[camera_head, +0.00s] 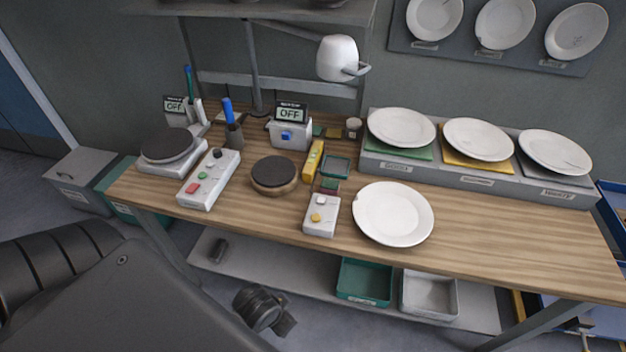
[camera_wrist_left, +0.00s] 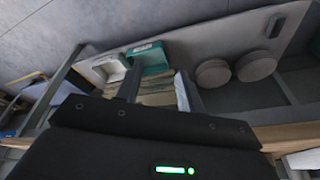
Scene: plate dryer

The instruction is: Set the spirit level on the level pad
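The spirit level (camera_head: 313,160) is a small yellow bar lying on the wooden table, right of the round dark-topped disc. A small dark green square pad (camera_head: 336,167) lies just right of it; I cannot tell whether this is the level pad. My left gripper shows in the left wrist view (camera_wrist_left: 156,92), with two finger-like bars apart and nothing clearly held. It is away from the spirit level, low by the table's front. My right gripper is not in view.
A white plate (camera_head: 393,214) and a button box (camera_head: 322,215) stand in front of the pad. A control box (camera_head: 208,179) and a scale (camera_head: 168,147) are at left. A plate rack (camera_head: 480,178) fills the back right. The table's front right is clear.

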